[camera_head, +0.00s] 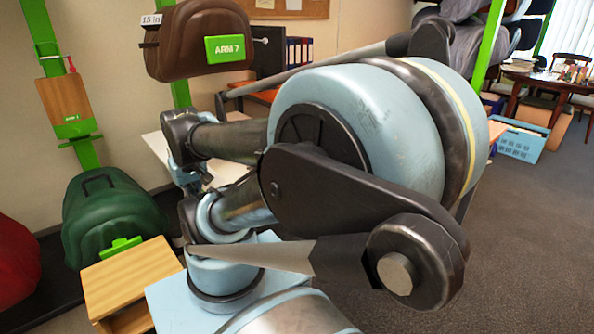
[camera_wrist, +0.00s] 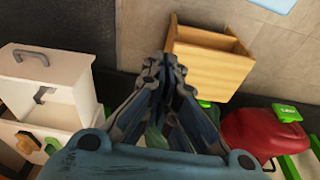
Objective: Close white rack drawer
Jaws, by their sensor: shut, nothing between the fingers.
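The white rack drawer (camera_wrist: 50,98) shows at the left of the wrist view, partly cut off by the frame edge. It is a white box with a dark handle (camera_wrist: 30,56) on its upper panel and a grey, hook-shaped mark on a face below. Its upper part looks open, but how far it stands out I cannot tell. My gripper (camera_wrist: 164,72) is at the middle of the wrist view, its fingers together and empty. It is to the right of the white drawer and apart from it. I cannot make out the white drawer in the head view.
A wooden box (camera_wrist: 208,72) stands beyond my fingertips, with a red saddle (camera_wrist: 262,138) to the right. In the head view, a green saddle (camera_head: 112,212) and a wooden box (camera_head: 135,272) are at left. A brown saddle (camera_head: 190,45) hangs above. Carpet at right is open.

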